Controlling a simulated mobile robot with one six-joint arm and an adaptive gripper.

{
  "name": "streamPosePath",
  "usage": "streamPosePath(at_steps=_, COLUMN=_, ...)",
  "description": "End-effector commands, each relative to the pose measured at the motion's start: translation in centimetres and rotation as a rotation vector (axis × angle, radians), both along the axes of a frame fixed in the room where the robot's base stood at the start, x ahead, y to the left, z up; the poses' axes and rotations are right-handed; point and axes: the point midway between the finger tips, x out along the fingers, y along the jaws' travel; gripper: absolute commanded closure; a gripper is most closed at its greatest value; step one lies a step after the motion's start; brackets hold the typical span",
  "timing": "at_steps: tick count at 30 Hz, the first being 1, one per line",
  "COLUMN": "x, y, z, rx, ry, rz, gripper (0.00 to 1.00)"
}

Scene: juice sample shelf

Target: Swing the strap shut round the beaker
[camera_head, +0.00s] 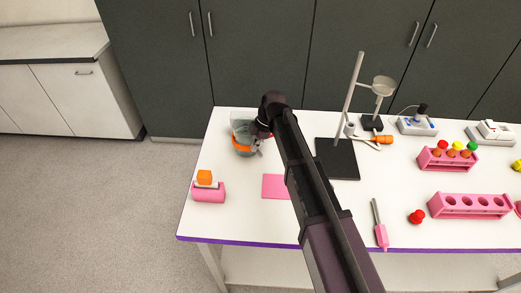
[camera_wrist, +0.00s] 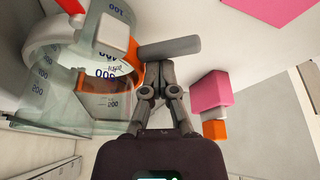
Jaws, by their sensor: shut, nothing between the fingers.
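The clear beaker (camera_wrist: 60,100) with printed volume marks fills the left of the wrist view. In the head view the beaker (camera_head: 240,126) stands near the table's back left corner. An orange band, which looks like the strap (camera_wrist: 105,103), passes along its side; it also shows low on the beaker in the head view (camera_head: 242,146). A pale curved band with a white block (camera_wrist: 114,33) lies across it. I cannot tell whether the strap is fully closed. My gripper (camera_wrist: 161,68) is shut and empty, right beside the beaker, with a dark grey cylinder (camera_wrist: 172,47) at its tips.
A pink block with an orange top (camera_head: 208,190) stands at the front left. A pink mat (camera_head: 276,187) lies partly behind my arm. A stand with a dark base (camera_head: 337,160), pink racks (camera_head: 470,206) and a pink-handled tool (camera_head: 381,234) are to the right.

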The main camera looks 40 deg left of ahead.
Motion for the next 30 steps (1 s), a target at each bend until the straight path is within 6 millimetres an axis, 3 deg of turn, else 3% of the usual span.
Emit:
streamPosePath(at_steps=17, x=0.0, y=0.3, z=0.1, rx=0.0, ry=-0.001, rz=0.0, gripper=1.0)
streamPosePath(at_steps=30, x=-2.0, y=1.5, z=2.4, rx=0.0, ry=-0.001, rz=-0.003, gripper=1.0)
